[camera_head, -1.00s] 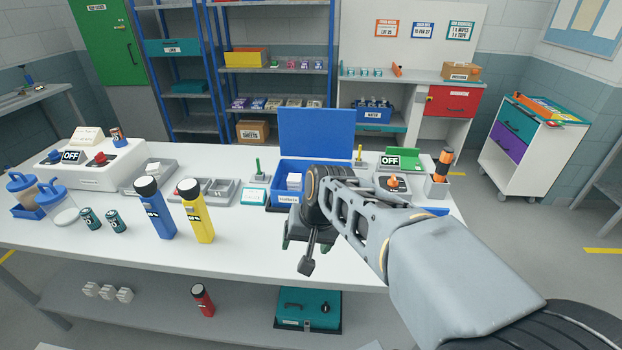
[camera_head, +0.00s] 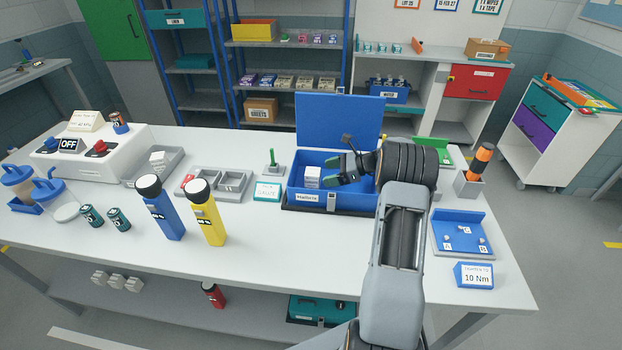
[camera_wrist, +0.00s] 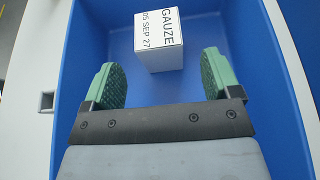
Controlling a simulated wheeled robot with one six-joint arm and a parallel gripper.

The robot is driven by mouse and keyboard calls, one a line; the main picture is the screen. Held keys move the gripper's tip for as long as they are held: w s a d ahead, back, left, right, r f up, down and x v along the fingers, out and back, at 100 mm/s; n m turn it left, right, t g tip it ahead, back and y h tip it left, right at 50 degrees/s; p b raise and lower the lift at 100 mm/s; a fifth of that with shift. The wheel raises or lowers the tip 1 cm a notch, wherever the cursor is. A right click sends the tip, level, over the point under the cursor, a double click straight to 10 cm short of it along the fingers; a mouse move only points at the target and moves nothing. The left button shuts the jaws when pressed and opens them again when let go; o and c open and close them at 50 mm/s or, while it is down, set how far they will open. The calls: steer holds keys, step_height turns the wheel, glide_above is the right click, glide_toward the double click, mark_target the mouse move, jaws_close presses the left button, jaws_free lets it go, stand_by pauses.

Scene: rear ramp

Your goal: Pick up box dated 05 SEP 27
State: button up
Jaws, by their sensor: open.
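The white box (camera_wrist: 158,42) printed GAUZE, 05 SEP 27 lies inside a blue bin in the wrist view. It also shows in the head view (camera_head: 312,176) at the left of the open blue bin (camera_head: 352,202). My gripper (camera_wrist: 161,78) has two green fingers spread apart, with the box just beyond the fingertips and between their lines. Nothing is held. In the head view my gripper (camera_head: 334,170) is over the bin, to the right of the box. The bin's lid (camera_head: 338,122) stands open behind it.
Blue (camera_head: 162,212) and yellow (camera_head: 206,216) flashlights stand further left. A blue tray (camera_head: 462,236) is at right. The tabletop in front of the bin is clear.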

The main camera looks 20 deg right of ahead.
mark_target(313, 176)
steer(key=shift+p+x, duration=1.05)
steer(key=shift+x, duration=2.2)
steer(key=shift+c, duration=0.4)
steer(key=c, duration=0.9)
steer(key=shift+c, duration=0.2)
steer(key=shift+r, duration=0.1)
